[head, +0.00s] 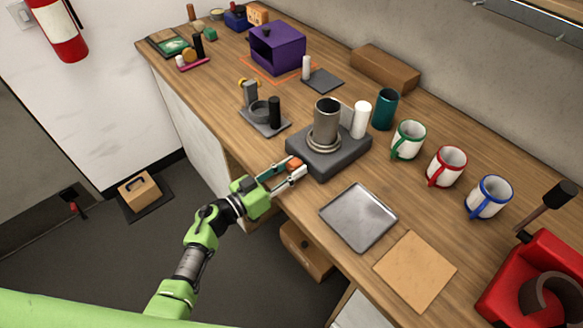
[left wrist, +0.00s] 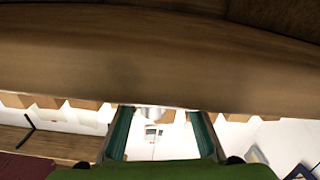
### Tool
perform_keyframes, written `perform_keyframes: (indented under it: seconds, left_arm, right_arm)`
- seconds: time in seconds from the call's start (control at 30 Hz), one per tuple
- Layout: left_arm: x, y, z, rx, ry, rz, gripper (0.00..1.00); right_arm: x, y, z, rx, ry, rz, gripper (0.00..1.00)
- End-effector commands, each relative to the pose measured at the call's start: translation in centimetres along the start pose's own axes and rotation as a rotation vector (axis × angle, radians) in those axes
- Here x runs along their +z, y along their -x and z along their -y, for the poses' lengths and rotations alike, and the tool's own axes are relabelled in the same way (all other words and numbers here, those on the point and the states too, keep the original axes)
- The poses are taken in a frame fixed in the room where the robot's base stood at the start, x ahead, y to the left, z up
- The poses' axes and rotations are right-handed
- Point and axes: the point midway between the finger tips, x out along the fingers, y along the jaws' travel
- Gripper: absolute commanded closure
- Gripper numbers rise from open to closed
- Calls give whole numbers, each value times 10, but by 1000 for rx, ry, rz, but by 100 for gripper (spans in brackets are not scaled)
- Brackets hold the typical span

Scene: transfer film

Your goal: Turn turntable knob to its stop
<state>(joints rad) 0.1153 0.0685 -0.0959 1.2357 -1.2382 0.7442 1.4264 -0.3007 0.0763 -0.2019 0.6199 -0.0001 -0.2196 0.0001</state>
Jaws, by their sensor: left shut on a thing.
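The turntable is a dark grey block (head: 330,160) on the wooden counter, with a metal cylinder (head: 326,122) standing upright on its round top. An orange-red knob (head: 294,164) shows at the block's front left side. My left gripper (head: 290,172) reaches in from the left at the counter's front edge, its fingers on either side of the knob, shut on it. The fingers partly hide the knob, and its turn angle cannot be told. In the left wrist view the two teal fingers (left wrist: 162,135) stand apart; the knob is not clear there. My right gripper is not in view.
A white cylinder (head: 361,119) and a teal cup (head: 385,109) stand close behind the turntable. A metal tray (head: 359,216) and a tan board (head: 415,270) lie to its right front. Mugs (head: 408,140) stand further right. A grey stand with a black cylinder (head: 274,112) is to the left.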

Motion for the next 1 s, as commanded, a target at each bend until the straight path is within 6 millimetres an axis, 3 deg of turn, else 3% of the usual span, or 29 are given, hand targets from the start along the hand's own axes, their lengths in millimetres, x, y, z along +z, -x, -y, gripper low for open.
perform_keyframes:
  seconds: [0.5, 1.0]
  left_arm:
    - [1, 1, 2, 0, -368, 2, 93]
    - [1, 0, 1, 0, -493, 2, 93]
  right_arm:
    - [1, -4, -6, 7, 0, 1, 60]
    - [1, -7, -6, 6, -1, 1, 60]
